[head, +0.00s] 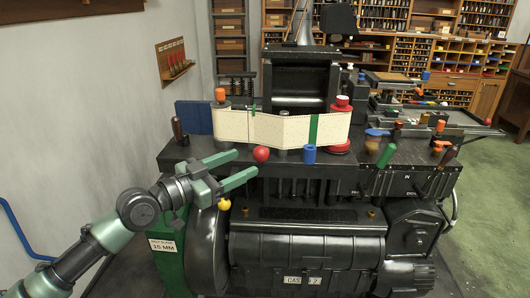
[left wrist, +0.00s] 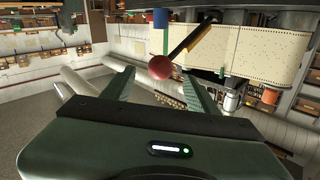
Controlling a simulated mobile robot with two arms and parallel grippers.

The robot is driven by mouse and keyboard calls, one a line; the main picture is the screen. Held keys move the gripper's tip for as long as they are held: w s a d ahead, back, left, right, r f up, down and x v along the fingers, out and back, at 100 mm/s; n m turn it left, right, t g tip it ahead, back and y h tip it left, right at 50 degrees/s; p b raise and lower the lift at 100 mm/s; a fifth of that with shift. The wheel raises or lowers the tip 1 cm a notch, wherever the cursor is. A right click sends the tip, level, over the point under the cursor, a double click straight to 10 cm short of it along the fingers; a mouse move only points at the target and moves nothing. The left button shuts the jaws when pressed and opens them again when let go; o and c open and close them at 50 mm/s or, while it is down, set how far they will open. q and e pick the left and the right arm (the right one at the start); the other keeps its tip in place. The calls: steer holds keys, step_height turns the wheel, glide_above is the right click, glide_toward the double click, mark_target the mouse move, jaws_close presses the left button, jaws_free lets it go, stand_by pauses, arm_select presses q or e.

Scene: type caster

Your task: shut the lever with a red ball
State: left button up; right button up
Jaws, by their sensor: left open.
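The red ball (head: 261,154) sits at the front edge of the machine's black top in the head view. In the left wrist view the red ball (left wrist: 160,67) is on the end of a dark lever rod (left wrist: 192,40), which slants up to the right. My left gripper (head: 246,165) is open, its green fingers pointing right, with the ball close to the fingertips. In the left wrist view the ball appears between the two fingers (left wrist: 160,82); I cannot tell whether they touch it. My right gripper is not in view.
A perforated paper strip (head: 283,130) runs between spools behind the ball. A blue knob (head: 309,154) stands to its right, a green handle (head: 386,155) farther right, and a yellow ball (head: 224,204) below the gripper. The grey wall (head: 110,100) is on the left.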

mark_target(261, 155)
arm_select(q)
steer(key=p+x, duration=0.2)
steer(key=x, duration=0.5)
steer(key=shift+w+d, duration=0.25)
steer(key=c, duration=0.3)
jaws_close()
